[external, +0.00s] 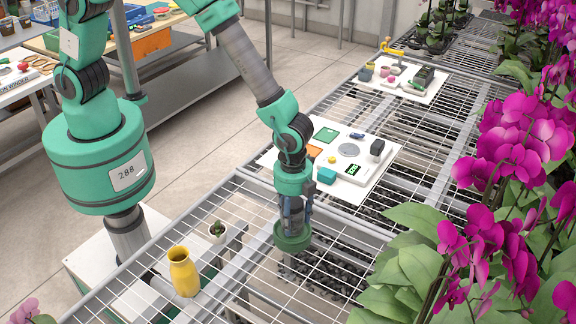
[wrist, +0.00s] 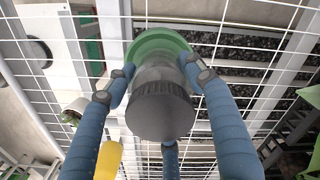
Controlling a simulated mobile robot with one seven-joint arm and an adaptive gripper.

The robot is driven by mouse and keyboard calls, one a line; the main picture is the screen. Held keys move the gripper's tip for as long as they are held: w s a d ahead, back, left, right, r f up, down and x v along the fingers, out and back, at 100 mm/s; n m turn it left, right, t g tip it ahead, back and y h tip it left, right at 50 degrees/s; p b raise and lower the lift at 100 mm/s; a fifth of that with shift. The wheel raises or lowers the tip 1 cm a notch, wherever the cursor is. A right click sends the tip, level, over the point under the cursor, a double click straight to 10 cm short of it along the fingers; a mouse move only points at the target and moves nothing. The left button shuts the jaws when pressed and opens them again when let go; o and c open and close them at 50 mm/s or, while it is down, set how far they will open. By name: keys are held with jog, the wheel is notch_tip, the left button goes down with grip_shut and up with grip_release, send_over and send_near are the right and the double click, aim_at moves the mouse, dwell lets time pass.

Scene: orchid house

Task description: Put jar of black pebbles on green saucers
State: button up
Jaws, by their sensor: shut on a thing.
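The jar of black pebbles (wrist: 160,108) has a dark round lid and a clear grey body in the wrist view. My gripper (wrist: 165,85) has blue fingers closed around the jar from several sides. A green saucer (wrist: 150,42) lies under the jar's far end. In the external view the green saucer (external: 292,242) is on the wire mesh bench, directly below my downward-pointing gripper (external: 293,215). The jar is mostly hidden by the fingers there. I cannot tell whether its base touches the saucer. The pebbles inside are not clear.
A yellow vase (external: 184,274) and a small potted plant (external: 217,232) stand left of the saucer. A white board (external: 378,186) with a scale and small items lies behind. Purple orchids (external: 520,145) lean over the right side. The mesh in front of the saucer is clear.

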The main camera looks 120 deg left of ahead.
jog(key=shift+f, duration=0.1)
jog(key=o, duration=1.5)
jog(key=shift+o, duration=0.2)
notch_tip(320, 180, up, 12)
jog(key=shift+r+p, duration=0.1)
jog(key=shift+p, duration=0.55)
